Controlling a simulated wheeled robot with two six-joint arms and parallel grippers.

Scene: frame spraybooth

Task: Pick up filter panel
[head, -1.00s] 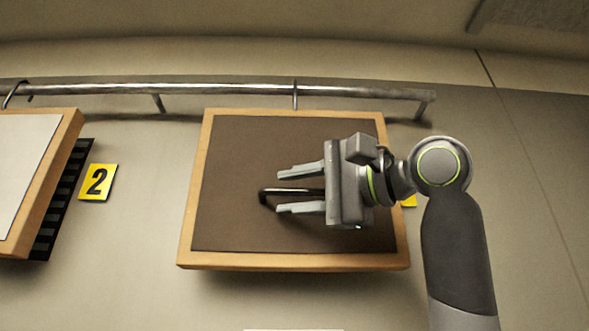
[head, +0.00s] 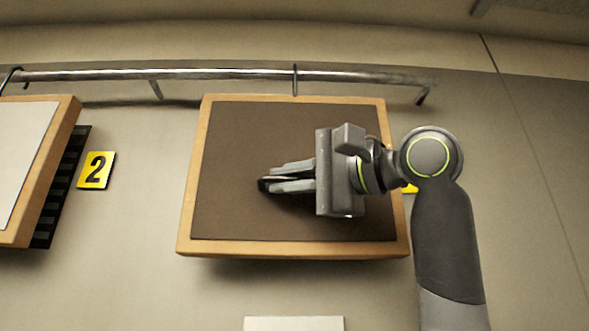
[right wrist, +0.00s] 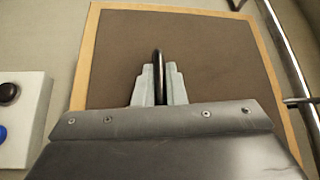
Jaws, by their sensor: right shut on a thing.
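The filter panel (head: 225,150) is a dark brown board in a light wooden frame. It hangs by a hook from a metal rail, in the middle of the head view. A black handle (head: 264,184) stands on its face. My right gripper (head: 276,181) is shut on this handle, with its body in front of the panel's right half. In the right wrist view the two fingers press on the black handle (right wrist: 158,75) from both sides, with the brown panel (right wrist: 205,50) behind. My left gripper is not in view.
The metal rail (head: 210,75) runs along the wall above the panel. A second framed panel (head: 22,165) hangs at the left, beside a yellow number 2 sign (head: 96,170). A white box (right wrist: 22,115) with black and blue buttons shows in the right wrist view.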

